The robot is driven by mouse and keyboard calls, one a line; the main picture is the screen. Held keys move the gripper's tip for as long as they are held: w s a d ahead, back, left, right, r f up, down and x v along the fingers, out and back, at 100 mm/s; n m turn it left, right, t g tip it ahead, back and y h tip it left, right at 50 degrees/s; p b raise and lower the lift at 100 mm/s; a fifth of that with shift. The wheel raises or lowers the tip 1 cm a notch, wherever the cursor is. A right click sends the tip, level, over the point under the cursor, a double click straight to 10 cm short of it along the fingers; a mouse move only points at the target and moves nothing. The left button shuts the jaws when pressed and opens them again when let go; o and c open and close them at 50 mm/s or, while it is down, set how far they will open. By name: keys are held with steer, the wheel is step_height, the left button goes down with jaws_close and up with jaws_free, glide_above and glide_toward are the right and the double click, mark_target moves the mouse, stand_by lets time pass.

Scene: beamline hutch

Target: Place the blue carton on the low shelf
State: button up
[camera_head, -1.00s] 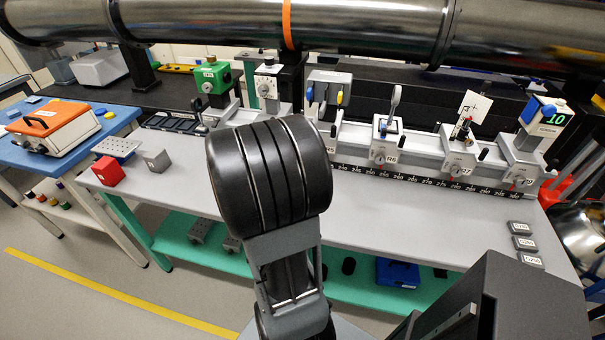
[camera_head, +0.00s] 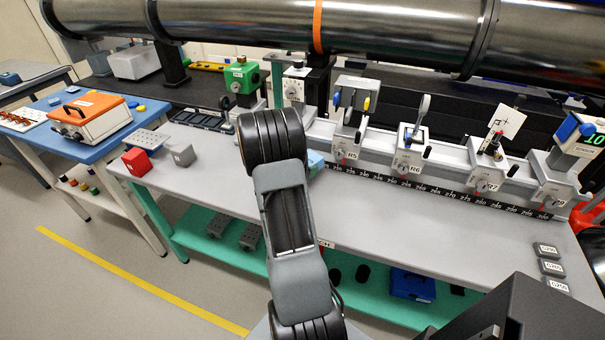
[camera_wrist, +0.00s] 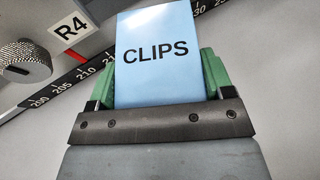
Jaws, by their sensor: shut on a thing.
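The blue carton (camera_wrist: 155,85), light blue and lettered CLIPS, is between the green fingers of my gripper (camera_wrist: 158,78) in the wrist view. The gripper is shut on it. In the head view only a small light-blue part of the carton (camera_head: 315,163) shows to the right of my arm, above the grey bench by the rail. My arm hides the gripper there. The low shelf (camera_head: 372,304) is the green board under the bench, well below the carton; my arm covers its middle.
On the low shelf are grey perforated blocks (camera_head: 220,226), dark round items and a blue bin (camera_head: 412,284). The grey bench (camera_head: 400,220) overhangs it. A rail with several mounts (camera_head: 408,160) runs along its back. Red (camera_head: 137,161) and grey (camera_head: 181,154) cubes sit at bench left.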

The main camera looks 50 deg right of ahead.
steer(key=shift+w+d+f, duration=0.1)
steer(key=shift+w+f, duration=0.15)
steer(key=shift+f, duration=0.1)
steer(key=shift+w+f, duration=0.15)
steer(key=shift+f, duration=1.5)
steer(key=shift+f, duration=0.1)
steer(key=shift+f, duration=0.15)
steer(key=o, duration=1)
steer(key=shift+c, duration=0.2)
